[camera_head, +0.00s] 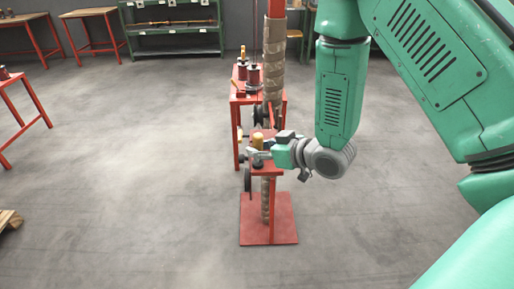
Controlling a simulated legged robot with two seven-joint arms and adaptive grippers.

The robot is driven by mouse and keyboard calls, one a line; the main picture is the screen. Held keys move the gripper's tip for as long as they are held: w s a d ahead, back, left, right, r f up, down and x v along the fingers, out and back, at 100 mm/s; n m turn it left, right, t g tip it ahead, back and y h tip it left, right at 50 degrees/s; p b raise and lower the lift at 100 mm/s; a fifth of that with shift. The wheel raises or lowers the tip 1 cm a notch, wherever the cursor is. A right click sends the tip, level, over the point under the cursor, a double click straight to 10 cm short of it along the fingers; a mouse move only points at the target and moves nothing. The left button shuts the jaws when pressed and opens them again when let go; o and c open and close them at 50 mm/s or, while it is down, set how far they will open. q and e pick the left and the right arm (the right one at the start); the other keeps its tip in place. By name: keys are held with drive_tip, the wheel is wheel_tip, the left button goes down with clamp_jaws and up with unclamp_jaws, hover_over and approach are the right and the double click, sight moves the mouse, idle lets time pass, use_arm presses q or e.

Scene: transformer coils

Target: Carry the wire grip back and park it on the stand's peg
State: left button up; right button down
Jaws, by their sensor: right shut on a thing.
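My right gripper (260,157) is at the red stand (270,228), in front of its upright post at small-shelf height. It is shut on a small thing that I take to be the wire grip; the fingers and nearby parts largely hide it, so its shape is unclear. A yellow-topped piece (258,141) shows just above the fingers. I cannot make out the stand's peg among the small parts here. My left gripper is out of view.
The stand's post is wrapped in tan material (273,75). A red table (240,100) with spools (253,76) stands close behind it. A green shelf (172,40) and red-legged tables line the back. Open grey floor lies left of the stand.

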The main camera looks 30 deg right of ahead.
drive_tip(key=shift+f+b, duration=0.6)
drive_tip(key=shift+f, duration=0.45)
idle(0.4)
drive_tip(key=c, duration=1.3)
unclamp_jaws()
drive_tip(key=shift+c, duration=0.2)
drive_tip(key=v, duration=0.7)
drive_tip(key=shift+s, duration=0.2)
drive_tip(key=shift+d, duration=0.15)
